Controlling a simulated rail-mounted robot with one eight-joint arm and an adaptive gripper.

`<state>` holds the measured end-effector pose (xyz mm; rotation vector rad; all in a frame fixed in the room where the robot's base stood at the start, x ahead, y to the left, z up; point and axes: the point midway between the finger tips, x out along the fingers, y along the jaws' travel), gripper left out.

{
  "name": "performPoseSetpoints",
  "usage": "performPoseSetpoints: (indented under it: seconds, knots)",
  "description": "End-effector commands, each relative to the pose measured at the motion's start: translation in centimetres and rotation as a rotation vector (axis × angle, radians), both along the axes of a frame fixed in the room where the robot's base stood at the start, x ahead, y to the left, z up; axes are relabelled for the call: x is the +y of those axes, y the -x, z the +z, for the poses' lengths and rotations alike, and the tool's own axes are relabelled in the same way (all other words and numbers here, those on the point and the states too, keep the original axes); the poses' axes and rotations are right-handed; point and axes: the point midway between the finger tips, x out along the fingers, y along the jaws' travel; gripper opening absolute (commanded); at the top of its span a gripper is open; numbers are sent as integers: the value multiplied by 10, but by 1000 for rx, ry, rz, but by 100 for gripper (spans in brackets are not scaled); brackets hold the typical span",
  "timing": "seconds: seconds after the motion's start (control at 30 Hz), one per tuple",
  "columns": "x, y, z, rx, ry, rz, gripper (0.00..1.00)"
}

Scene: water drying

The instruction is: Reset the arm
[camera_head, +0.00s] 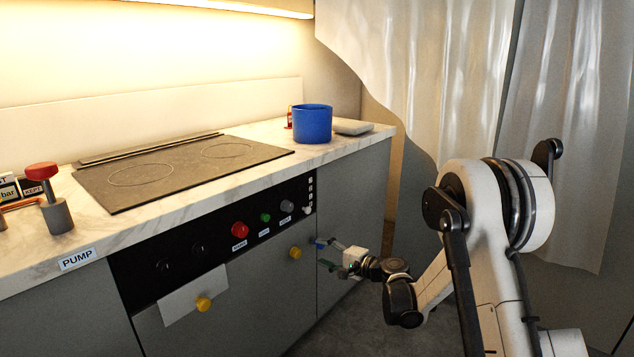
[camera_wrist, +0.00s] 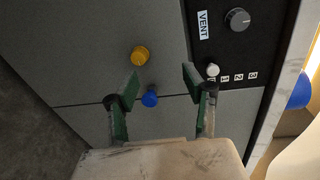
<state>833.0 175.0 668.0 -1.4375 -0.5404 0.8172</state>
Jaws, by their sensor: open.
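My gripper (camera_head: 335,257) is beside the front of the grey cabinets, below the right end of the black control panel. In the wrist view my gripper (camera_wrist: 162,79) has its two green fingers spread apart, with nothing held between them. A blue knob (camera_wrist: 149,98) on the cabinet front shows between the fingers. A yellow knob (camera_wrist: 140,55) lies just beyond the left fingertip in that view; it also shows in the head view (camera_head: 295,252). I cannot tell the exact gap between the fingers and the cabinet front.
The control panel (camera_head: 215,235) carries red, green and grey knobs. A blue pot (camera_head: 312,125) stands on the marble counter (camera_head: 357,143), right of the black cooktop (camera_head: 180,168). A red-topped valve (camera_head: 50,195) is at far left. Pale curtains (camera_head: 450,80) hang behind my arm.

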Motion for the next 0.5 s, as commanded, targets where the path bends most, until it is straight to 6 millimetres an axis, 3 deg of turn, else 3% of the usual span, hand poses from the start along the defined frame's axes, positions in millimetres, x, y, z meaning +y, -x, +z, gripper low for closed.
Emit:
performPoseSetpoints:
  seconds: [0.2, 0.5]
  knots:
    - [-5, 28, 50, -14, 161, 10, 45]
    - [-19, 80, 103, -31, 384, 30, 45]
